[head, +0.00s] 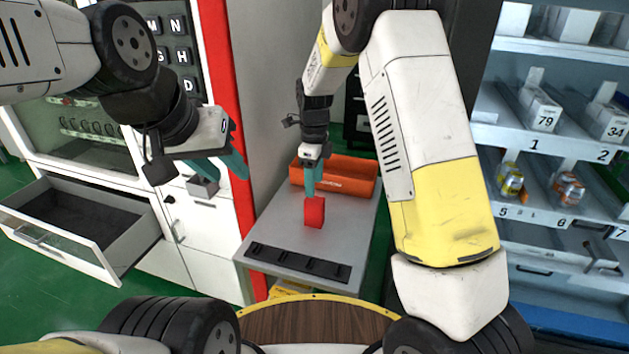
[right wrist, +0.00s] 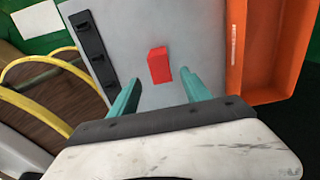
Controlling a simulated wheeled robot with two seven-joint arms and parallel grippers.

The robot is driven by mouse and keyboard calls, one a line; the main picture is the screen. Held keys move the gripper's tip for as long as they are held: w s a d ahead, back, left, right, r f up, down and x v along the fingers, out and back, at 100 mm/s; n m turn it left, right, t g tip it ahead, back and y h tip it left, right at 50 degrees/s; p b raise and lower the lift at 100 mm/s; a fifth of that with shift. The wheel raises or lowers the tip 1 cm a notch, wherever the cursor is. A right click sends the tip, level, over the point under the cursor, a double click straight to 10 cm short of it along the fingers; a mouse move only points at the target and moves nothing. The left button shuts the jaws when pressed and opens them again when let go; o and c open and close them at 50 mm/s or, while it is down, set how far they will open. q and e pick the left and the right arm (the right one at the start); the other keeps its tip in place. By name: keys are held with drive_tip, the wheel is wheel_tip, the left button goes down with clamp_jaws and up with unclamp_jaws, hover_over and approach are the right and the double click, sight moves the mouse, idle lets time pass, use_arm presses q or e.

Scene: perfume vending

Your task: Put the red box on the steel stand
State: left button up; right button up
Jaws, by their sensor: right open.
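The red box (head: 315,212) stands on the grey tabletop, in front of the orange tray. It also shows in the right wrist view (right wrist: 159,65), just beyond the gap between my fingertips. My right gripper (head: 309,190) is open above and behind the box; its teal fingers (right wrist: 159,78) are apart with nothing between them. My left gripper (head: 230,172) is at the left by the white cabinet, with its teal fingers apart and empty. A small grey metal piece (head: 203,187) beneath it may be the steel stand; I cannot tell for sure.
The grey table (head: 275,222) carries an orange tray (head: 350,186) at its back and a black strip (head: 297,262) along its front edge. An open drawer (head: 60,250) juts out at the left. Vending shelves (head: 560,145) stand at the right. The tabletop around the box is clear.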

drive_tip(key=shift+d+r, duration=0.1)
drive_tip(key=shift+r, duration=0.4)
drive_tip(key=s+d+r+n+t+y, duration=0.1)
drive_tip(key=s+d+r+n, duration=0.35)
drive_tip(key=r, duration=0.35)
drive_tip(key=s+d+r+n+t+y, duration=0.1)
drive_tip(key=s+d+r+n+t, duration=0.1)
drive_tip(key=s+d+r+n, duration=0.35)
drive_tip(key=s+d+r+n+t, duration=0.1)
drive_tip(key=s+d+r+n, duration=0.1)
drive_tip(key=s+n, duration=0.4)
drive_tip(key=s+d+r+n+t, duration=0.2)
drive_tip(key=s+r+n, duration=0.2)
drive_tip(key=s, duration=0.6)
drive_tip(key=shift+s+r+n, duration=0.2)
drive_tip(key=shift+s+n, duration=0.1)
drive_tip(key=shift+n, duration=0.8)
